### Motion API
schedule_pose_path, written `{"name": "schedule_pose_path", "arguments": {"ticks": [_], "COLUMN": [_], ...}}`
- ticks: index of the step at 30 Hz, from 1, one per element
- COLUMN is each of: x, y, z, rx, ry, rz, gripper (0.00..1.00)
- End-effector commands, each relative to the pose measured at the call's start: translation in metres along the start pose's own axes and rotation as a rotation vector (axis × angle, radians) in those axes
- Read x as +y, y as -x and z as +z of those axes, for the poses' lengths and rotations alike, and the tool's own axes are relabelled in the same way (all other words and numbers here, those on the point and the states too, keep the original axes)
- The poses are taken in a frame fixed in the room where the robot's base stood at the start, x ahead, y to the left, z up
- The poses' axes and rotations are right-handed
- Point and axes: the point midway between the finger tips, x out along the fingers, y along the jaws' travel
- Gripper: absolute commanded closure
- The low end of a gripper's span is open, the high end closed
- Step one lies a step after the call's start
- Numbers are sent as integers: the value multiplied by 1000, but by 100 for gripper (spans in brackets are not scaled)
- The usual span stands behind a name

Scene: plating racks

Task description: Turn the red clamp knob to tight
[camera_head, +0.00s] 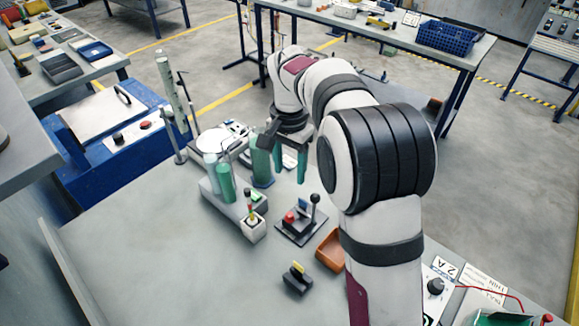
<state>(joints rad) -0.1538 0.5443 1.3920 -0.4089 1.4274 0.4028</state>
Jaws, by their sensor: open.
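A small red knob (290,217) sits on a dark base plate (301,233) on the grey table, beside an upright lever with a black ball top (315,199). It is too small to tell its turn position or any marks. A round red part also shows on the blue machine (145,125) at the left; I cannot tell which is the clamp knob. My gripper (290,163) has two teal fingers pointing down, apart and empty. It is behind the dark base plate in the picture, not touching the red knob. My arm covers the table to the right.
Green cylinders (226,183) stand on a grey block left of my gripper. A small white block with red, yellow and green parts (253,228), a dark block with a yellow top (297,277) and an orange tray (331,247) are nearby. The table's front left is clear.

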Motion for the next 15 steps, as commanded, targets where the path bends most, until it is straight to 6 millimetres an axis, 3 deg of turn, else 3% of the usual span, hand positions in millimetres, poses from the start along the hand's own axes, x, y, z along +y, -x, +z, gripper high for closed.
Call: {"name": "schedule_pose_path", "arguments": {"ticks": [8,11,15], "x": [0,0,0], "y": [0,-1,-1], "z": [0,0,0], "rx": [0,0,0], "ry": [56,360,1124], "rz": [0,0,0], "gripper": [44,44,44]}}
